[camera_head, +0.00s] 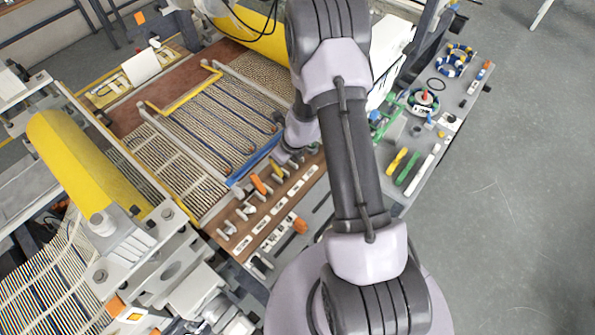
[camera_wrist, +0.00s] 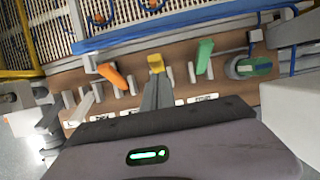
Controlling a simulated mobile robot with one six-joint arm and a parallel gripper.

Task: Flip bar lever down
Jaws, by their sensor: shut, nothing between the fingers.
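A brown lever panel (camera_head: 232,236) carries a row of levers with white labels below them. In the wrist view, an orange lever (camera_wrist: 112,76), a yellow lever (camera_wrist: 156,63) and a green lever (camera_wrist: 204,56) stand side by side on it. The labels are too small to read, so I cannot tell which one is the bar lever. My gripper (camera_wrist: 157,84) is shut and empty, its fingertips right in front of the yellow lever and overlapping its lower part; I cannot tell whether they touch. In the head view my gripper is mostly hidden behind my arm.
Another green handle (camera_wrist: 255,66) lies at the right, beside a pale box-like part (camera_wrist: 292,105). A blue bar (camera_wrist: 170,27) runs behind the levers, before the striped mesh (camera_head: 222,115). A yellow roller (camera_head: 80,165) stands at left. Tools lie on a grey table (camera_head: 413,150) at right.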

